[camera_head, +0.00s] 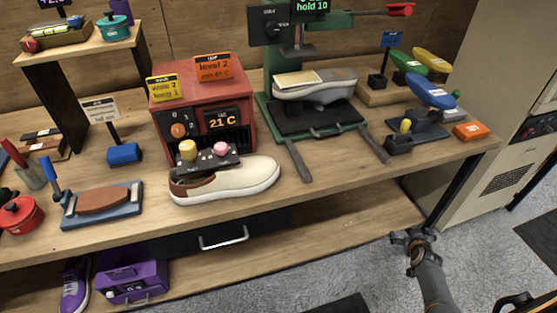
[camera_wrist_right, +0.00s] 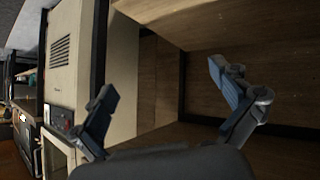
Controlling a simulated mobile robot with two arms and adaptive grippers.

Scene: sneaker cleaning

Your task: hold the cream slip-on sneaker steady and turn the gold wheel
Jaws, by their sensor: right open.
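The cream slip-on sneaker (camera_head: 245,180) rests on the bench top in front of the red box, toe to the right, with a brown heel. A dark bracket (camera_head: 208,163) sits over its opening and carries a gold wheel (camera_head: 187,149) and a pink knob (camera_head: 221,148). My right gripper (camera_head: 411,238) is open and empty, low beyond the bench's front right edge and well apart from the sneaker. In the right wrist view its spread fingers (camera_wrist_right: 162,92) have nothing between them. The sneaker and wheel do not show there. My left gripper is not in view.
The red box (camera_head: 201,106) with a 21°C display stands behind the sneaker. A green press (camera_head: 266,103) holding a grey shoe (camera_head: 325,92) stands right of it. A brush block (camera_head: 103,203) lies to the left. Bare bench top lies right of the sneaker's toe.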

